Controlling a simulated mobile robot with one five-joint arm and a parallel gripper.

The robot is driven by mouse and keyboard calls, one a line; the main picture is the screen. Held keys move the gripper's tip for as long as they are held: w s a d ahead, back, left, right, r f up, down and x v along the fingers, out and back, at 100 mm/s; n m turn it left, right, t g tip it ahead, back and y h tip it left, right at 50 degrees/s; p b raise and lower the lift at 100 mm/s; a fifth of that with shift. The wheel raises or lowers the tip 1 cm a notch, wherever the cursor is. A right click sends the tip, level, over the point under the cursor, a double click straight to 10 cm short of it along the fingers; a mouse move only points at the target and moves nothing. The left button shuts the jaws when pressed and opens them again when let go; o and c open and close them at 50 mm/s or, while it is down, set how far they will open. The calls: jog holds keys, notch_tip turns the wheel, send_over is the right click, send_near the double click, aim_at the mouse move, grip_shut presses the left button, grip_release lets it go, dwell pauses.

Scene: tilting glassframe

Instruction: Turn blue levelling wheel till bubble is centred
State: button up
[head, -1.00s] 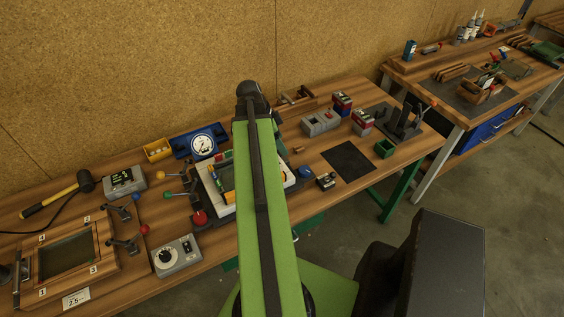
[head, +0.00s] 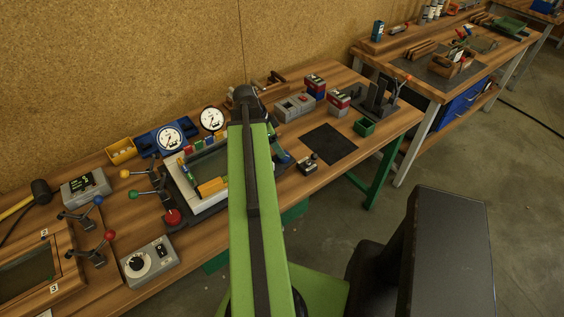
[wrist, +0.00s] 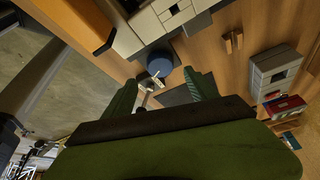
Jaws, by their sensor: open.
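The blue levelling wheel (wrist: 159,64) shows in the wrist view as a round disc beside the pale frame edge (wrist: 125,38). My gripper (wrist: 160,82) is open, with its green fingers spread on either side below the wheel in the picture. I see no contact with it. In the head view a bit of the blue wheel (head: 283,158) shows at the right edge of my arm. The tilting glass frame (head: 208,203) lies left of my arm, partly covered by it. An orange-yellow vial (head: 212,187) sits on it; the bubble is too small to make out.
A red knob (head: 172,217) stands at the frame's front left corner. A small dark device (head: 308,164) and a black mat (head: 329,144) lie right of the wheel. Dial gauges (head: 170,138) stand behind the frame. A grey control box (head: 150,262) is front left.

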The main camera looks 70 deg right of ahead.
jog(key=b+x, duration=0.3)
jog(key=x, duration=0.2)
jog(key=shift+s+d+f+b, duration=0.1)
jog(key=shift+f+b, duration=0.3)
jog(key=shift+r, duration=0.1)
jog(key=c, duration=1.4)
jog(key=shift+o, duration=0.2)
jog(key=shift+n, duration=0.4)
jog(key=o, duration=1.4)
jog(key=shift+c, duration=0.2)
